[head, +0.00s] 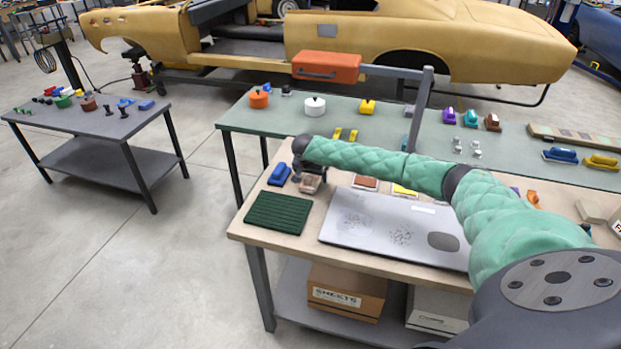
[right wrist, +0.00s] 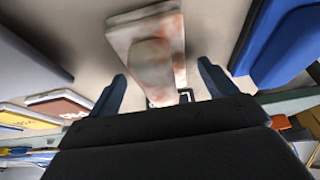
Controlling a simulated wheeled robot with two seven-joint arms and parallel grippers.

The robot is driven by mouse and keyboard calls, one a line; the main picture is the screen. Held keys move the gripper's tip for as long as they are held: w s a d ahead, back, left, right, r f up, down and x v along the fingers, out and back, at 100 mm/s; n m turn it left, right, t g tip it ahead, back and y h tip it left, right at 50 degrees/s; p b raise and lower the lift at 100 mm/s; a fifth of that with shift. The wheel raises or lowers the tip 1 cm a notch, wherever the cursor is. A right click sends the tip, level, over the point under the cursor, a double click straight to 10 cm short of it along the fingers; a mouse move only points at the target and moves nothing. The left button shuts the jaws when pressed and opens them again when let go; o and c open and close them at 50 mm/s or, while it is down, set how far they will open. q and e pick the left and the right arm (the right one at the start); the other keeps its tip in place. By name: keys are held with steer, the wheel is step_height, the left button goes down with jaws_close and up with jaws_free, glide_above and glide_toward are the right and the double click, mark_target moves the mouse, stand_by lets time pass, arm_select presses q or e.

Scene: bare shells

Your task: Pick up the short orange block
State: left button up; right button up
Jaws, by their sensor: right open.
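My right gripper (head: 305,172) is over the left part of the near bench, above a small pale brown block (head: 311,184). In the right wrist view, my open gripper (right wrist: 163,88) has one finger on each side of this block (right wrist: 150,50), which is pale with rusty orange blotches. I cannot tell whether the fingers are down around it or still above it. I cannot be sure it is the short orange block. A small bright orange piece (head: 533,197) lies farther right on the near bench, beyond my right arm. My left gripper is not in view.
A blue block (head: 279,175) lies just left of the pale block, and a dark green ribbed mat (head: 278,213) is in front. A grey metal sheet (head: 345,232) covers the bench middle.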

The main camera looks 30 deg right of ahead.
steer(key=shift+f, duration=0.15)
steer(key=c, duration=1.1)
steer(key=shift+r, duration=0.2)
steer(key=shift+d+r+b, duration=0.1)
steer(key=shift+r+b, duration=0.2)
steer(key=shift+b, duration=0.2)
steer(key=r, duration=0.1)
steer(key=r+b, duration=0.2)
steer(key=shift+s+d, duration=0.25)
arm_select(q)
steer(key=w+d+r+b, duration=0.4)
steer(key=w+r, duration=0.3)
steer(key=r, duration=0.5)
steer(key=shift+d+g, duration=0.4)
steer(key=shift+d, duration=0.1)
arm_select(e)
steer(key=shift+s+d+r, duration=1.2)
steer(key=shift+s, duration=0.15)
steer(key=shift+s+d+r, duration=1.15)
steer(key=shift+s, duration=0.25)
steer(key=shift+s+d+r, duration=1.2)
steer(key=shift+s, duration=0.15)
